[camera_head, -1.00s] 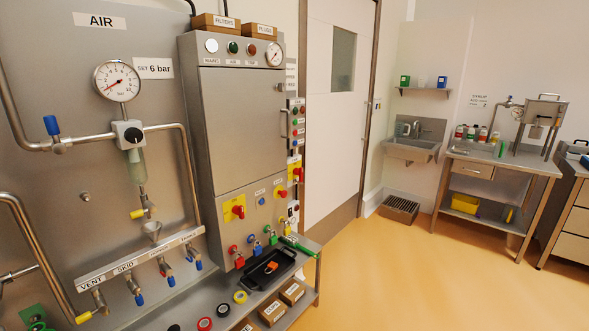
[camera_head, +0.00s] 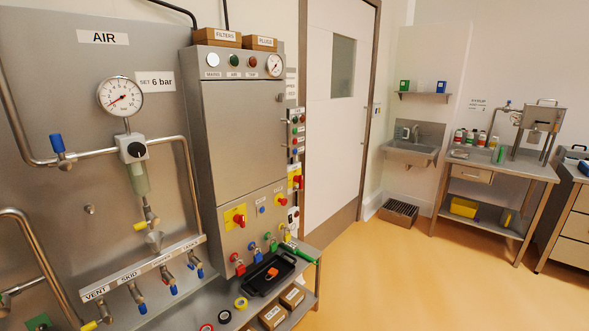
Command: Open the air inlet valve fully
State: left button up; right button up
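A blue-handled valve (camera_head: 58,146) sits on the steel pipe at the left of the AIR panel (camera_head: 75,195), upstream of the regulator (camera_head: 132,150). Its blue handle stands upright, across the nearly level pipe. The label AIR (camera_head: 103,38) is above. A round pressure gauge (camera_head: 121,97) stands over the regulator, beside a "SET 6 bar" label (camera_head: 155,82); its needle points to the lower left. No view marks which valve is the air inlet. Neither of my grippers is in view.
Several small blue-handled valves (camera_head: 173,288) hang under a labelled manifold strip (camera_head: 146,269). A grey control cabinet (camera_head: 243,135) stands right of the panel, above a bench with a black tray (camera_head: 270,273). The orange floor (camera_head: 390,270) is clear to the right.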

aim_at(64, 164)
jog(key=u, duration=1.4)
